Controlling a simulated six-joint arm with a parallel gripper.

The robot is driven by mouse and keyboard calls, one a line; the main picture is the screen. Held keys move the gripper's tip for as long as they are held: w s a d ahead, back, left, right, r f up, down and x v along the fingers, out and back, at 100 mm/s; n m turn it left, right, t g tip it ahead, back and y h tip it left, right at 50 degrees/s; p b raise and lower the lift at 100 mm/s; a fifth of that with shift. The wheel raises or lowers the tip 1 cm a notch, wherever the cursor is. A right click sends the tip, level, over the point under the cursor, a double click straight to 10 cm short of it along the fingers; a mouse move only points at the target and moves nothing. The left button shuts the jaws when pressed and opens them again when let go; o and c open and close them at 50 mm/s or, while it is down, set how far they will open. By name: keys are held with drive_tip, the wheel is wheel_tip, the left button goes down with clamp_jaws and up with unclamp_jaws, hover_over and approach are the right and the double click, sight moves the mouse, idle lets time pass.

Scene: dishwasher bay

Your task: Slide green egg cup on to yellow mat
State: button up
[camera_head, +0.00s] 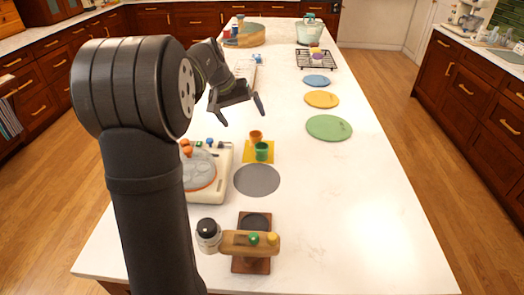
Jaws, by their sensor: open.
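The green egg cup (261,152) stands upright on a square yellow mat (249,157) near the table's middle. An orange cup (256,136) stands just behind it, at the mat's far side. A round yellow-orange mat (321,99) lies farther back and to the right, with nothing on it. My gripper (243,115) is open and empty, above the table behind and slightly left of the two cups. It appears apart from both. My arm covers part of the table on the left.
A round green mat (329,127) and a blue one (316,80) lie on the right. A grey disc (257,180) lies in front of the cups. A cream appliance (221,160) stands close on their left. A wooden stand (251,264) is at the front. The right front is clear.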

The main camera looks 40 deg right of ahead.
drive_tip(key=x, duration=0.8)
idle(0.4)
drive_tip(key=v, duration=1)
drive_tip(key=w+a+y, duration=0.1)
drive_tip(key=w+a, duration=0.4)
drive_tip(key=a, duration=0.4)
drive_tip(key=w+a+r+t+y, duration=0.1)
drive_tip(key=w+a+y, duration=0.1)
drive_tip(key=w+a, duration=0.55)
drive_tip(key=w+a+y, duration=0.1)
drive_tip(key=w+a, duration=0.3)
drive_tip(key=a, duration=0.6)
drive_tip(key=f, duration=0.9)
drive_tip(key=shift+d, duration=0.2)
